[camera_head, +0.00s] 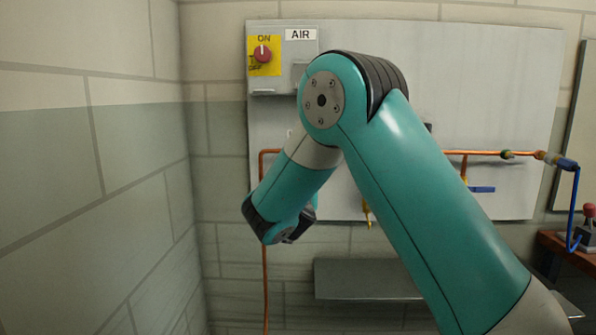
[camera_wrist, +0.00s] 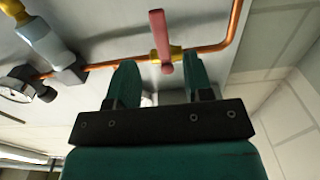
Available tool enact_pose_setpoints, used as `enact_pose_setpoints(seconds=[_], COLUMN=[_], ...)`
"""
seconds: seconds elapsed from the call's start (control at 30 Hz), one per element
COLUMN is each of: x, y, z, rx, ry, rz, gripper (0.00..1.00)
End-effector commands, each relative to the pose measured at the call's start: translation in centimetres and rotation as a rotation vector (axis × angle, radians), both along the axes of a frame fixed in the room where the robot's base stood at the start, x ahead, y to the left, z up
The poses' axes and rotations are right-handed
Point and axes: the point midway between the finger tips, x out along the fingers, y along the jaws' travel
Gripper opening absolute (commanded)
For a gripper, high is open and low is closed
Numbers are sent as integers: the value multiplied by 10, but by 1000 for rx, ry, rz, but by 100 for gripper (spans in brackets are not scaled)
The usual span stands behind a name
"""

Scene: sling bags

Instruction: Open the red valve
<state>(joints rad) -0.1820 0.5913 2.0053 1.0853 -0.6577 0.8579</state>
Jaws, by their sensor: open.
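The red valve handle (camera_wrist: 161,38) shows in the wrist view on a brass valve body (camera_wrist: 176,52). It stands crosswise to the copper pipe (camera_wrist: 213,48). My gripper (camera_wrist: 161,82) is open, with its two teal fingers apart and nothing seen held between them. The handle's lower end appears in line with the gap between the fingers; I cannot tell how far away it is. In the head view my arm hides the red valve, and only part of my gripper shows, low at the wrist.
The pipe is mounted on a grey panel (camera_head: 480,80). A gauge (camera_wrist: 17,88) and a grey-blue fitting (camera_wrist: 48,44) lie along it in the wrist view. A red ON/OFF knob (camera_head: 262,54) is at the panel's upper left. A grey shelf (camera_head: 365,280) is below.

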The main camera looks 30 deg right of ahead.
Motion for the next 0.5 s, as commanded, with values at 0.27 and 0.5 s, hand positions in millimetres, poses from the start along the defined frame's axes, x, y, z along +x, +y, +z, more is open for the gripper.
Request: enact_pose_setpoints(seconds=[0.27, 0.5], x=[48, 69], y=[-34, -47], z=[3, 1], rx=[0, 1], ry=[-1, 1], rz=[-2, 0], gripper=[47, 47])
